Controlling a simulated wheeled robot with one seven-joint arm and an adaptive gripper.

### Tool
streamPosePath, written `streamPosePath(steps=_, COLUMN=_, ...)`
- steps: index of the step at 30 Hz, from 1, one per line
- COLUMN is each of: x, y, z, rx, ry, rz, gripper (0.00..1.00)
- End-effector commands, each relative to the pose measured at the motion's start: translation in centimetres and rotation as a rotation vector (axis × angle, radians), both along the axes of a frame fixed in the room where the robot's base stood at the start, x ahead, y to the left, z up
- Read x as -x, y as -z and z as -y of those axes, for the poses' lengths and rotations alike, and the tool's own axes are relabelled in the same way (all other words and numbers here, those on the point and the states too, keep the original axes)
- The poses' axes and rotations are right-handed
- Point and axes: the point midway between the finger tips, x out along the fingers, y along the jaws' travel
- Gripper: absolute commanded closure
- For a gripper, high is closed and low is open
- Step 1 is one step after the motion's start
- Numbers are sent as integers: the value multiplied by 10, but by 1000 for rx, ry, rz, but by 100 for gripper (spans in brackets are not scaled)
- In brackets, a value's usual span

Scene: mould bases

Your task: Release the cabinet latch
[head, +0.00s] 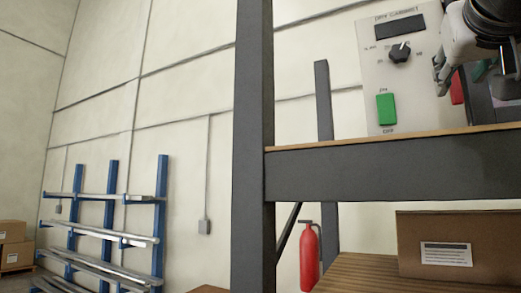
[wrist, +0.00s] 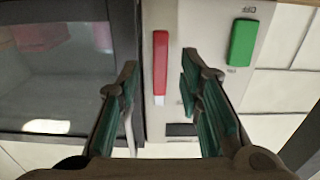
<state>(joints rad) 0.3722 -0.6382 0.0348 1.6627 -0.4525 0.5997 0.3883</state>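The cabinet's pale control panel (head: 375,75) is at the upper right of the head view, marked "DRY CABINET". It has a dark display (head: 400,27), a black knob (head: 400,52) and a green switch (head: 386,108). A red upright bar, likely the latch (head: 457,88), is partly hidden by my gripper there. In the wrist view the red bar (wrist: 160,62) stands upright beside the dark-framed door (wrist: 122,30). My gripper (wrist: 170,76) is open, with a finger on either side of the bar's line. Nothing is held. Whether the fingers touch the bar cannot be told.
The cabinet stands on a shelf with a dark front beam (head: 390,170). A dark upright post (head: 253,140) rises left of it. A cardboard box (head: 420,255) sits below. A red fire extinguisher (head: 310,258) and a blue rack (head: 112,220) are farther back.

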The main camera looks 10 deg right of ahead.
Motion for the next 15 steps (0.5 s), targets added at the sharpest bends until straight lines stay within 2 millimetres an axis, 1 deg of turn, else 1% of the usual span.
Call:
streamPosePath(steps=1, x=11, y=-1, z=-7, rx=1, ry=1, rz=4, gripper=67)
streamPosePath(steps=6, x=38, y=0, z=-25, rx=2, ry=1, rz=1, gripper=67)
streamPosePath(steps=12, x=59, y=0, z=-39, rx=1, ry=1, rz=0, gripper=67)
streamPosePath(steps=15, x=63, y=0, z=-42, rx=0, ry=1, rz=-1, gripper=67)
